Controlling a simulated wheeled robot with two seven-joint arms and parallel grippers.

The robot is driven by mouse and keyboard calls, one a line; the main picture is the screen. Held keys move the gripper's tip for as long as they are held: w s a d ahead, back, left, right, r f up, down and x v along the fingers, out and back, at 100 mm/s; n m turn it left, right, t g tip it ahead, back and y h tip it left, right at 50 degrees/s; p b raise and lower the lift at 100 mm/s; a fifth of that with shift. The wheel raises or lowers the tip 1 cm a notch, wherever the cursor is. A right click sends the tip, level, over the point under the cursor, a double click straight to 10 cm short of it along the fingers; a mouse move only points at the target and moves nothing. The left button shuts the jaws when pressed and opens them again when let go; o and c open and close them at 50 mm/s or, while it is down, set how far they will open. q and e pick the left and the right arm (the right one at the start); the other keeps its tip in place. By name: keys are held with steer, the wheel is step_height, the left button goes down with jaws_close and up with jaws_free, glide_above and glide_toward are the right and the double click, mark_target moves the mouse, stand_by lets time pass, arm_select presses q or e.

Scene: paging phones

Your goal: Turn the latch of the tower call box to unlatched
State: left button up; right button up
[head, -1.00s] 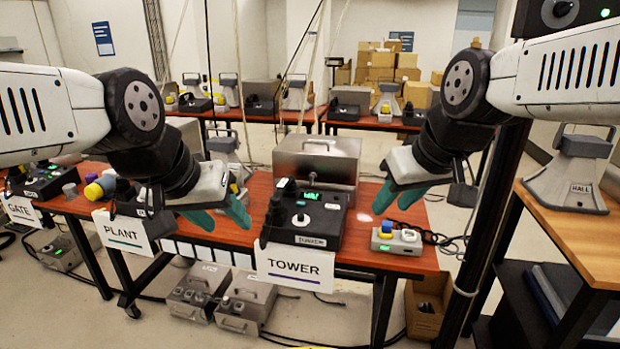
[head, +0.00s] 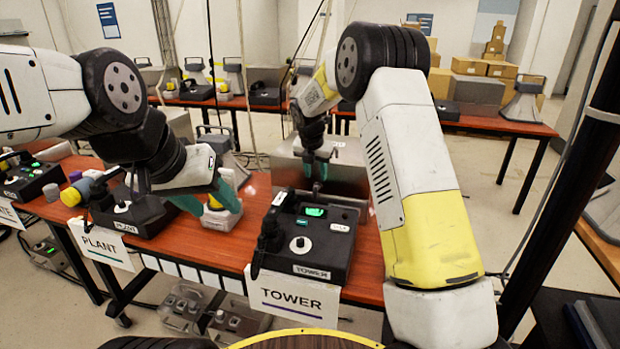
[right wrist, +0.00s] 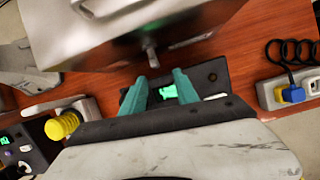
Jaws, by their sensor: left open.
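The tower call box is a grey metal box (head: 350,172) behind the black TOWER console (head: 325,245). In the right wrist view the box (right wrist: 140,30) fills the top, and a small metal latch (right wrist: 151,52) sticks out of its front. My right gripper (head: 316,168) is at the box's front. In the right wrist view its teal fingers (right wrist: 156,80) are apart, with the latch just beyond the tips, not visibly gripped. My left gripper (head: 228,200) is open and empty between the PLANT and TOWER consoles.
The console's green screen (right wrist: 168,92) lies below my right fingers. A small grey unit with a blue plug (right wrist: 290,92) and coiled cord is at the right. The PLANT console (head: 130,212) stands left. A dark post (head: 560,180) rises at the right.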

mark_target(315, 186)
steer(key=shift+n, duration=0.6)
steer(key=x, duration=0.5)
steer(key=w+a+x, duration=0.1)
steer(key=x, duration=0.2)
steer(key=shift+x, duration=0.8)
steer(key=shift+w+d, duration=0.1)
jaws_close()
